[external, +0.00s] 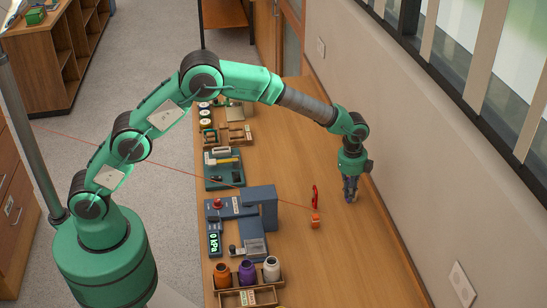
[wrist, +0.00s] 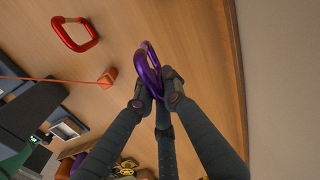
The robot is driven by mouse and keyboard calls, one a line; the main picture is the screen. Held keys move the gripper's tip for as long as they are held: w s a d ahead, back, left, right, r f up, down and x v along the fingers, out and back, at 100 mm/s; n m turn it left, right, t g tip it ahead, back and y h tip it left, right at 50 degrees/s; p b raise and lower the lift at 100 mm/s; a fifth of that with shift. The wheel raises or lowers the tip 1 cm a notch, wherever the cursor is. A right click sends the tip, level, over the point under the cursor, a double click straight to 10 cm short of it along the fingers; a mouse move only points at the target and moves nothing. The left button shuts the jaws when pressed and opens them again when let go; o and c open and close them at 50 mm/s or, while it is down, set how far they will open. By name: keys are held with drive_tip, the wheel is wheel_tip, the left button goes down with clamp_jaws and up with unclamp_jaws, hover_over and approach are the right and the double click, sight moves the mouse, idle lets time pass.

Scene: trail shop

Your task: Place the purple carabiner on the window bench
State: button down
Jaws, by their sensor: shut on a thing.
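The purple carabiner (wrist: 152,55) is between the fingertips of my gripper (wrist: 158,92) in the wrist view. My gripper is shut on one end of it, and the rest of the loop sticks out past the fingers. In the external view my gripper (external: 350,192) points down over the right part of the long wooden bench (external: 345,258), near the wall under the windows. The carabiner is too small or hidden to make out there. I cannot tell whether it touches the wood. The bench top also fills much of the wrist view (wrist: 195,35).
A red carabiner (external: 315,196) and an orange block (external: 315,221) are left of my gripper. A thin red line runs to the block. The bench's right front is clear.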

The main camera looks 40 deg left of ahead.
drive_tip(key=shift+f+b, duration=0.4)
drive_tip(key=shift+f, duration=2.3)
drive_tip(key=shift+f+b, duration=0.4)
drive_tip(key=shift+f, duration=1.45)
drive_tip(key=shift+f, duration=0.1)
drive_tip(key=c, duration=1.8)
unclamp_jaws()
drive_tip(key=r, duration=0.4)
drive_tip(key=r+p, duration=0.1)
drive_tip(key=r, duration=0.3)
drive_tip(key=r+p, duration=0.1)
drive_tip(key=r, duration=0.3)
drive_tip(key=shift+s+a, duration=0.2)
drive_tip(key=shift+a, duration=0.15)
